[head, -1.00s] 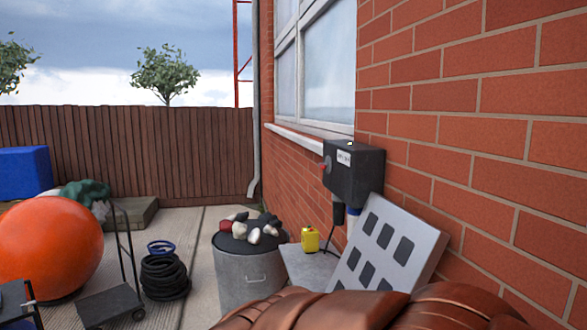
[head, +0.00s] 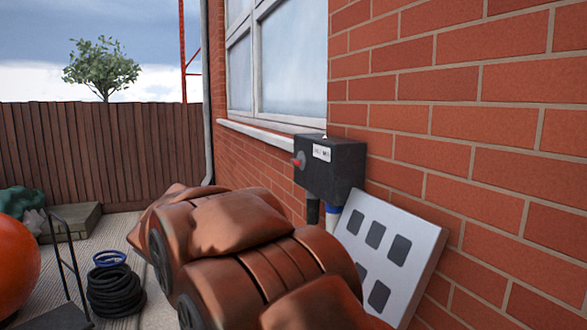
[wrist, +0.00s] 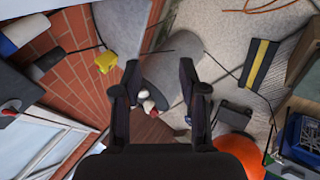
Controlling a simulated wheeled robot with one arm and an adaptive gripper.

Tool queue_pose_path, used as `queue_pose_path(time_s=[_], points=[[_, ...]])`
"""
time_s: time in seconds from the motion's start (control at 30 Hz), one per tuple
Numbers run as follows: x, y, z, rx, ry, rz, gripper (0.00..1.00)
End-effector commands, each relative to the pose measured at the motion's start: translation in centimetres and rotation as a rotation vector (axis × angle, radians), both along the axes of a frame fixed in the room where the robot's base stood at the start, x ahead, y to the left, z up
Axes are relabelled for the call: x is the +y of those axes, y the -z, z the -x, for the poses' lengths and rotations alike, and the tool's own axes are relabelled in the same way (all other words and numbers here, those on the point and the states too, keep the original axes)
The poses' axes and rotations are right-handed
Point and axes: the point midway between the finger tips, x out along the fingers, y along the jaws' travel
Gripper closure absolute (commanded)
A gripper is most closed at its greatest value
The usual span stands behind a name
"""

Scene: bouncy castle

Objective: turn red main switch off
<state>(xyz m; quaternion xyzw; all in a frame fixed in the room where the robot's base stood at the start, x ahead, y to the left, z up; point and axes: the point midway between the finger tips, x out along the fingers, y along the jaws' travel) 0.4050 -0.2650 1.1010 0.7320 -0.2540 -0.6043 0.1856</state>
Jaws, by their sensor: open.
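The red main switch (head: 299,161) is a small red handle on the left face of a dark grey box (head: 338,170) on the brick wall. In the wrist view the red handle (wrist: 10,108) shows at the far left edge, on the grey box (wrist: 25,85). My gripper (wrist: 160,75) is open and empty in the wrist view, with its fingers apart and well to the right of the switch. In the head view my copper-coloured arm covers the lower middle, left of and below the box, and the gripper itself cannot be made out.
A white panel with dark pads (head: 410,245) leans on the wall under the box. Black hose coils (head: 115,290) and an orange ball (head: 15,265) are at left. A yellow container (wrist: 106,61) and a grey bin (wrist: 175,75) show in the wrist view. A window (head: 280,75) is above.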

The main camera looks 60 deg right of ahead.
Motion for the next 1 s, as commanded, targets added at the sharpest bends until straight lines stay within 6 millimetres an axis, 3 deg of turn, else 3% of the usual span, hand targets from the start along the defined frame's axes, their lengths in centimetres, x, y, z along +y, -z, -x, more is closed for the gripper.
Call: queue_pose_path(time_s=[0.03, 0.2, 0.5, 0.7, 1.0], points=[[-2.9, -1.3, -1.6, -0.022, 0.006, 0.063, 0.58], [-11.7, -6.3, -5.7, -0.072, 0.004, 0.283, 0.58], [-25.3, -15.1, -9.8, -0.087, -0.022, 0.655, 0.58], [-30.7, -18.8, -10.6, -0.058, -0.049, 0.821, 0.58], [-32.9, -20.3, -10.9, -0.040, -0.063, 0.891, 0.58]])
